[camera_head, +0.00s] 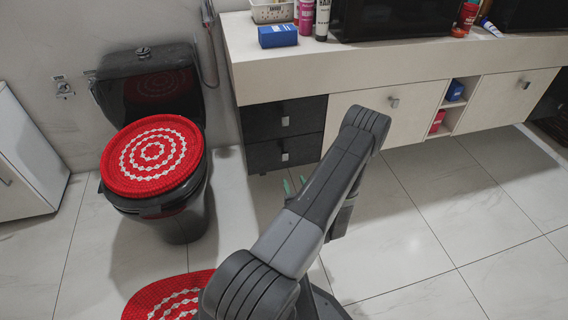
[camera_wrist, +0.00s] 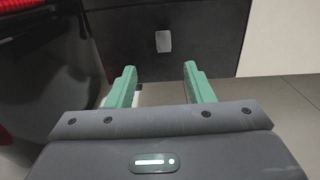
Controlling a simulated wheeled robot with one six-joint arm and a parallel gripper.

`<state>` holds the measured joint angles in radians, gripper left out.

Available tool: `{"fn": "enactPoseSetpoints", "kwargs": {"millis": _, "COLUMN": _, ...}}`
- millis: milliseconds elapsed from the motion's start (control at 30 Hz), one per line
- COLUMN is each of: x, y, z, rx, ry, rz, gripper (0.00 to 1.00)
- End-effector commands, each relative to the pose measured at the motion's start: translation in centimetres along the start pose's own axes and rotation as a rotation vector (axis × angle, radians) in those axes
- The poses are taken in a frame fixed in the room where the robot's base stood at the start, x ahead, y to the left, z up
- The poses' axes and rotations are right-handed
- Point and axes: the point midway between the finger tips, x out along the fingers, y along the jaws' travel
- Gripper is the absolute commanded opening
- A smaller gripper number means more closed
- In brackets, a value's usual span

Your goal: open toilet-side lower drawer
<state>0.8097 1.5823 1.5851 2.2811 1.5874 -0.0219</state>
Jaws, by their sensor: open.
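The toilet-side lower drawer (camera_head: 268,153) is a dark panel below another dark drawer (camera_head: 300,115), at the left end of the vanity. It looks shut, and its small silver handle (camera_head: 285,156) is in plain view. In the wrist view a dark drawer front (camera_wrist: 205,40) with a square silver handle (camera_wrist: 163,41) lies ahead; I take it to be the lower one. My gripper (camera_wrist: 162,70) is open and empty, its two green fingers apart, below the handle and not touching it. In the head view its green tips (camera_head: 294,185) show below the drawer, partly hidden by my arm.
A black toilet (camera_head: 185,222) with a red-and-white lid cover (camera_head: 153,155) stands close left of the drawers. A red mat (camera_head: 150,297) lies on the floor. Pale cabinet doors (camera_head: 375,105) lie to the right. The tiled floor before the vanity is mostly clear.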

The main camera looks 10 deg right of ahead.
Motion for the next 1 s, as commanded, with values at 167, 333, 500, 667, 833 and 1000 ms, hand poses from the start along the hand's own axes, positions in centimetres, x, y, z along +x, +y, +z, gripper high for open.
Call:
{"fn": "enactPoseSetpoints", "kwargs": {"millis": 167, "x": 1.0, "y": -0.4, "z": -0.5, "rx": 0.000, "ry": -0.002, "rz": -0.018, "gripper": 0.47}}
{"fn": "enactPoseSetpoints", "kwargs": {"millis": 333, "x": 4.0, "y": -0.4, "z": -0.6, "rx": -0.002, "ry": -0.003, "rz": -0.014, "gripper": 0.47}}
{"fn": "enactPoseSetpoints", "kwargs": {"millis": 500, "x": 7.8, "y": -0.4, "z": -0.6, "rx": -0.002, "ry": -0.003, "rz": -0.013, "gripper": 0.47}}
{"fn": "enactPoseSetpoints", "kwargs": {"millis": 667, "x": 10.8, "y": -0.5, "z": -0.6, "rx": 0.000, "ry": -0.003, "rz": -0.015, "gripper": 0.47}}
{"fn": "enactPoseSetpoints", "kwargs": {"millis": 833, "x": 12.9, "y": -0.5, "z": -0.5, "rx": 0.000, "ry": -0.001, "rz": -0.016, "gripper": 0.47}}
{"fn": "enactPoseSetpoints", "kwargs": {"millis": 1000, "x": 13.7, "y": -0.6, "z": -0.4, "rx": 0.002, "ry": -0.001, "rz": -0.017, "gripper": 0.47}}
